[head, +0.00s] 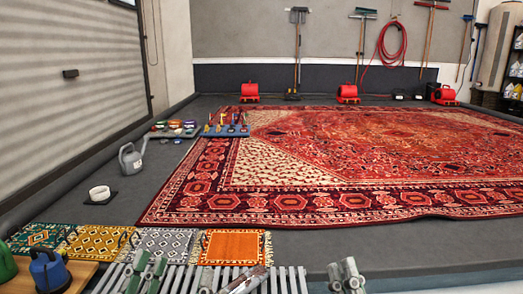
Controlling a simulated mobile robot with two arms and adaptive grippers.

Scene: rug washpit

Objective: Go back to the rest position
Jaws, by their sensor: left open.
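My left gripper (146,271) is at the bottom of the head view, over the grey slatted rack. Its two grey-green fingers stand apart, with nothing seen between them. My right gripper (343,274) is at the bottom edge, right of the rack. Its fingertips are close to each other, and most of it is cut off, so I cannot tell how far it is open.
The slatted rack (290,280) has a long object on it. Small rugs (168,243) lie behind it. A blue jug (47,270) stands at the lower left. Farther off are a white bowl (99,194), a grey watering can (130,160) and a large red rug (350,150).

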